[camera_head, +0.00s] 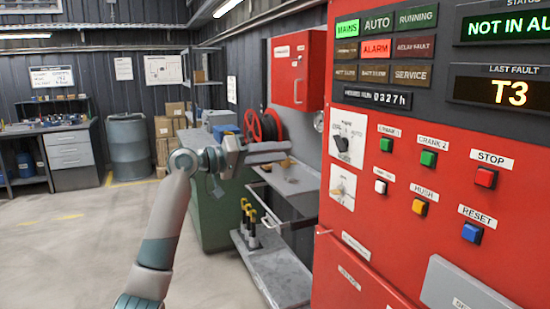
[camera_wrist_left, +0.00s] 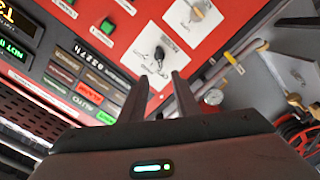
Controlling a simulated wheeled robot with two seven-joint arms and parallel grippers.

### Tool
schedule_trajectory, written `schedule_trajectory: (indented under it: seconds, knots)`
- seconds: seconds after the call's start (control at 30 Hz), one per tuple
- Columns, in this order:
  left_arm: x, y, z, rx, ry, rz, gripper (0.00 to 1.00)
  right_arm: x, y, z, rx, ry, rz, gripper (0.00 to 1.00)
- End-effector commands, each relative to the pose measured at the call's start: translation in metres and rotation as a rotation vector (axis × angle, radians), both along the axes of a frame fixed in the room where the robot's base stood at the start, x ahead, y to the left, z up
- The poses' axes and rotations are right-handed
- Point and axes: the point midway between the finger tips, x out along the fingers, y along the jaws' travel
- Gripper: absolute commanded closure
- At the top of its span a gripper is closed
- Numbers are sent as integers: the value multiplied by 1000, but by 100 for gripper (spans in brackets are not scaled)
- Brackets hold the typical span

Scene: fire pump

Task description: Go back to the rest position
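My left arm comes in from the bottom left of the head view and is raised. Its gripper (camera_head: 287,151) points right, toward the red control panel (camera_head: 415,115). In the left wrist view the two fingers of my left gripper (camera_wrist_left: 160,82) stand apart with nothing between them. Beyond the fingertips is a black rotary switch (camera_wrist_left: 159,55) on a white plate. The same rotary switch (camera_head: 341,143) shows on the left side of the panel in the head view, apart from the gripper. My right gripper is in neither view.
The panel carries lit signs and several push buttons, such as the red STOP button (camera_head: 485,178). A grey shelf unit (camera_head: 275,270) with tools stands beside the panel. A red hose reel (camera_head: 262,127), a blue-grey drum (camera_head: 128,145) and cartons (camera_head: 165,127) are behind. The floor at left is clear.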

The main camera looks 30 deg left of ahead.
Motion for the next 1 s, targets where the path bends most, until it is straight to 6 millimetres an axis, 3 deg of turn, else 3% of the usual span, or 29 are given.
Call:
schedule_trajectory:
  seconds: [0.73,0.87,1.0]
  knots:
    - [-3,3,-3,0,4,3,71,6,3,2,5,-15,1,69]
    - [6,4,-22,0,23,20,71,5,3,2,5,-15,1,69]
    - [25,7,-68,6,70,65,71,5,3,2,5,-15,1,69]
